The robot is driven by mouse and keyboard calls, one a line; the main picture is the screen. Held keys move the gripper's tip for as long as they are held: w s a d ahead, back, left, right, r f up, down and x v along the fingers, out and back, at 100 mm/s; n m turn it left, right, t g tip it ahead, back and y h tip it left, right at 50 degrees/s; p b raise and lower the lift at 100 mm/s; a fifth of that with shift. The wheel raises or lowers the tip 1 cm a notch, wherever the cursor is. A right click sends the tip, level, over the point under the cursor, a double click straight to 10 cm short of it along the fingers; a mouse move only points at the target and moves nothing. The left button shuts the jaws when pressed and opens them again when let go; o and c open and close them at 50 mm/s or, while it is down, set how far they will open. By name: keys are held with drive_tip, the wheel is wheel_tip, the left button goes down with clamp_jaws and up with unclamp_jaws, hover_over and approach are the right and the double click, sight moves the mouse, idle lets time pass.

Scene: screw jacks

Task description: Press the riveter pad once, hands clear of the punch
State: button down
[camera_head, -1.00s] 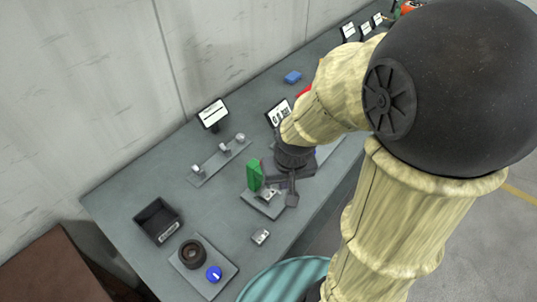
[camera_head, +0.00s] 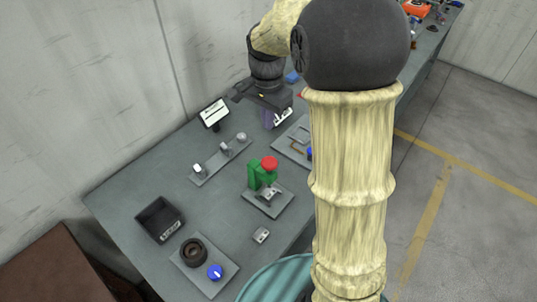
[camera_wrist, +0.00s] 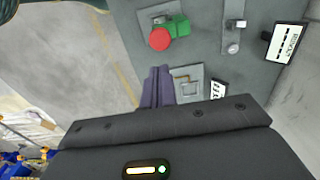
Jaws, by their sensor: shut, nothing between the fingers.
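The riveter has a green body (camera_head: 254,174) with a red pad (camera_head: 270,163) on top. It stands on a grey base plate (camera_head: 270,204) with a metal part at its front. The wrist view also shows the red pad (camera_wrist: 160,39) and green body (camera_wrist: 182,27). My gripper (camera_head: 269,122) is raised behind the riveter and clear of it, with nothing held. In the wrist view its purple fingers (camera_wrist: 157,88) are together, apart from the red pad. The punch itself is too small to make out.
A rail (camera_head: 207,170) and a sign (camera_head: 214,112) stand behind. A framed plate (camera_head: 290,152) lies to the right.

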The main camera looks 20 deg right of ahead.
sight(269, 163)
wheel_tip(269, 163, down, 14)
drive_tip(key=p, duration=0.4)
drive_tip(key=shift+d+r, duration=0.1)
drive_tip(key=shift+d, duration=0.05)
wheel_tip(269, 163, down, 4)
drive_tip(key=b, duration=0.3)
drive_tip(key=shift+s, duration=0.15)
drive_tip(key=shift+s+f, duration=0.1)
drive_tip(key=shift+f, duration=0.15)
idle(0.4)
